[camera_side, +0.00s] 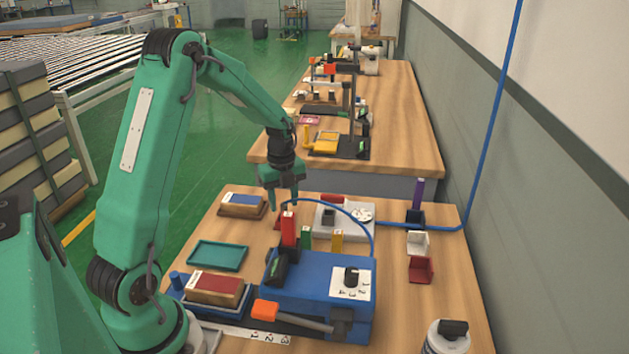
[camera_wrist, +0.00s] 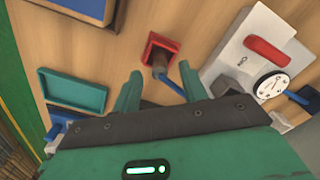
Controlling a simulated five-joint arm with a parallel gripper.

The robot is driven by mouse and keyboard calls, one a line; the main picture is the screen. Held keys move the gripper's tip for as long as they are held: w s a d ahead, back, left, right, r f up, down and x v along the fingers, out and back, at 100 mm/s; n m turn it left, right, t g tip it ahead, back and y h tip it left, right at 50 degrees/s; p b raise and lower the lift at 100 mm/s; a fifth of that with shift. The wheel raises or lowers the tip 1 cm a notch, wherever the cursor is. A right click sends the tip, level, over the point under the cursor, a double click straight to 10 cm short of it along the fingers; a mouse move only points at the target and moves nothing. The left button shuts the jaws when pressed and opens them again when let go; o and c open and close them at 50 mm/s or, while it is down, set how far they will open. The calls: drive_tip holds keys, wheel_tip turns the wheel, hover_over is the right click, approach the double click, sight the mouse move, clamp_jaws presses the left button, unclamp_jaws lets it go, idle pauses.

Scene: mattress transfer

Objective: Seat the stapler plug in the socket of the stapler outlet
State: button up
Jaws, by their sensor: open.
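My gripper (camera_side: 284,200) is open and points down above the middle of the bench. In the wrist view its two green fingers (camera_wrist: 160,72) are apart, with nothing held between them. Ahead of the fingers, a small brownish plug-like piece (camera_wrist: 159,60) stands in a red square holder (camera_wrist: 163,43). A blue hose (camera_wrist: 176,90) runs from it and passes behind my gripper; in the side view the hose (camera_side: 345,212) arcs to the right. A blue box (camera_side: 315,275) with a black knob stands in front, with red, green and yellow upright pieces by it. I cannot tell which part is the stapler outlet's socket.
A teal tray (camera_side: 218,256) lies left. A grey-white device with a red handle (camera_wrist: 268,50) and a dial stands right of the gripper. A red-topped block (camera_side: 214,288) lies front left.

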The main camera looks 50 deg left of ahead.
drive_tip(key=shift+f, duration=0.95)
drive_tip(key=shift+c, duration=0.4)
clamp_jaws()
